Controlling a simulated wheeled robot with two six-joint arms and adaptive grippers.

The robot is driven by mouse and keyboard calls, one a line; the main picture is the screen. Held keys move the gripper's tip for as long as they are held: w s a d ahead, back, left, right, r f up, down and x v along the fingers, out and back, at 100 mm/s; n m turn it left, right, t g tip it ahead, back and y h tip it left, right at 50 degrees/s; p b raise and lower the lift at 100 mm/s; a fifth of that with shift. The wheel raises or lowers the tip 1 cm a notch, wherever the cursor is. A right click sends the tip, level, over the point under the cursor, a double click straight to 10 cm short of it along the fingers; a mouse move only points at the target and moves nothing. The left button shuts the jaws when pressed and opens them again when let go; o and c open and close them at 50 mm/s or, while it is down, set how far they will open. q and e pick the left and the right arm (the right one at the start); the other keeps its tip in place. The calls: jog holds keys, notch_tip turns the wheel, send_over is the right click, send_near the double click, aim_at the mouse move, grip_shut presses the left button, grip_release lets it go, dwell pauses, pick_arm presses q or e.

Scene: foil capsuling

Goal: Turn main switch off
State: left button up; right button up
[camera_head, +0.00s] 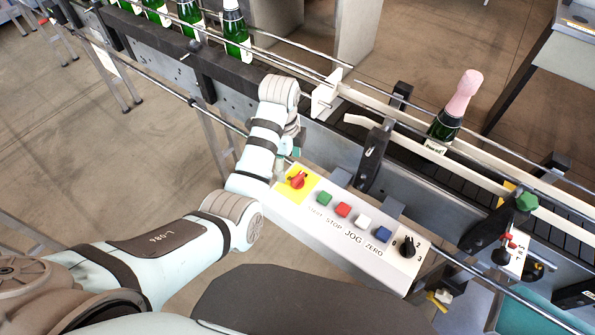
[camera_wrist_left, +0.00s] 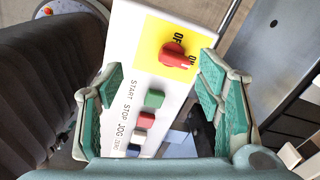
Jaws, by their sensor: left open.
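The main switch is a red rotary knob (camera_head: 297,180) on a yellow plate at the left end of the white control panel (camera_head: 330,240). In the left wrist view the red knob (camera_wrist_left: 174,54) sits between the words OFF and ON, its handle tilted toward ON. My left gripper (camera_wrist_left: 158,82) is open and empty, its green-padded fingers spread on either side of the panel, with the knob ahead between them. In the head view the left gripper (camera_head: 294,150) is mostly hidden behind its own wrist, close to the yellow plate. My right gripper does not show.
Green, red, white and blue buttons (camera_head: 343,210) and a black selector (camera_head: 406,246) line the panel. Behind it run the conveyor rails (camera_head: 430,145), with a pink-capped bottle (camera_head: 455,108) and several green bottles at upper left. Open floor lies at left.

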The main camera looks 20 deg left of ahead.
aim_at(298, 176)
pick_arm(q)
notch_tip(298, 176, up, 5)
jog(key=w+d+m, duration=0.3)
jog(key=m, duration=0.1)
jog(key=shift+g, duration=0.3)
jog(key=f+b, duration=0.1)
jog(key=f, duration=0.3)
jog(key=f+b, duration=0.1)
jog(key=f, duration=0.8)
jog(key=shift+s+a+f+b, duration=0.2)
jog(key=shift+a+b, duration=0.15)
jog(key=shift+b, duration=0.05)
jog(key=shift+a, duration=0.1)
jog(key=c, duration=1.2)
jog(key=shift+o, duration=0.2)
